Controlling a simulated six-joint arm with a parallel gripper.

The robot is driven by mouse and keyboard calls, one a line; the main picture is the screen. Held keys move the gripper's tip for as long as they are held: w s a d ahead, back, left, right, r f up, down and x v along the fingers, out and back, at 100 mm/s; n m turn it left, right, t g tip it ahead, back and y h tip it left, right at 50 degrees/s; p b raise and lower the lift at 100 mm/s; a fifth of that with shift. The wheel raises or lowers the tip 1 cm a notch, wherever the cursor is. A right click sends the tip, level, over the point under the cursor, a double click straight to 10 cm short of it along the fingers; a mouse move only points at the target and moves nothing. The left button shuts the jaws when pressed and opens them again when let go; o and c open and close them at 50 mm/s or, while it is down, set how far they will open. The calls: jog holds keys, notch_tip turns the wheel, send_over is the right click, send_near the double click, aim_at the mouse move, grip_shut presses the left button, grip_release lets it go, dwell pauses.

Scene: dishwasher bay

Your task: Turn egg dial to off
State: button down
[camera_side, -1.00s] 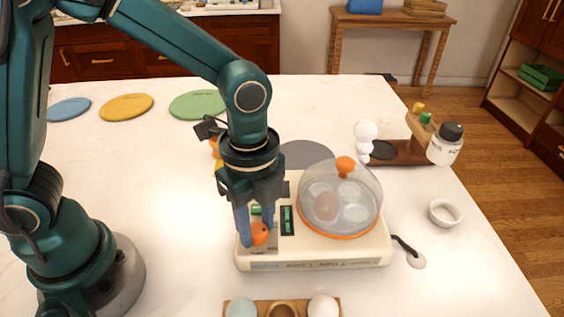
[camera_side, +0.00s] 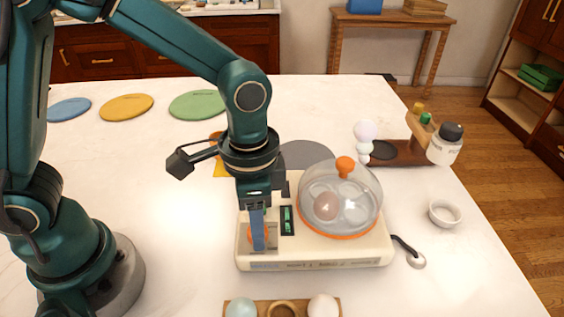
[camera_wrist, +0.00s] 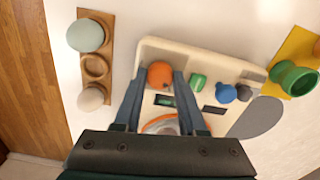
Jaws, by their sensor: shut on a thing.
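The cream egg cooker (camera_side: 330,257) stands on the white table, with a clear dome lid (camera_side: 360,190) on its right part. An egg shows through the dome. The orange dial (camera_wrist: 160,73) is at one end of a row of knobs on the cooker. My gripper (camera_wrist: 161,77) has a finger on each side of this dial and is shut on it. In the side view my gripper (camera_side: 258,245) points down at the cooker's left end, and a finger covers much of the dial. The dial's marking cannot be read.
Beside the orange dial are a green knob (camera_wrist: 198,80), a blue knob (camera_wrist: 225,93) and a dark knob (camera_wrist: 243,95). A wooden egg holder (camera_side: 262,309) lies in front of the cooker. A white bowl (camera_side: 445,214) is to the right.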

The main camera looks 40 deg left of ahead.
jog(key=n, duration=0.3)
jog(key=shift+n, duration=2.2)
jog(key=shift+c, duration=2.3)
grip_release()
jog(key=shift+r, duration=2.6)
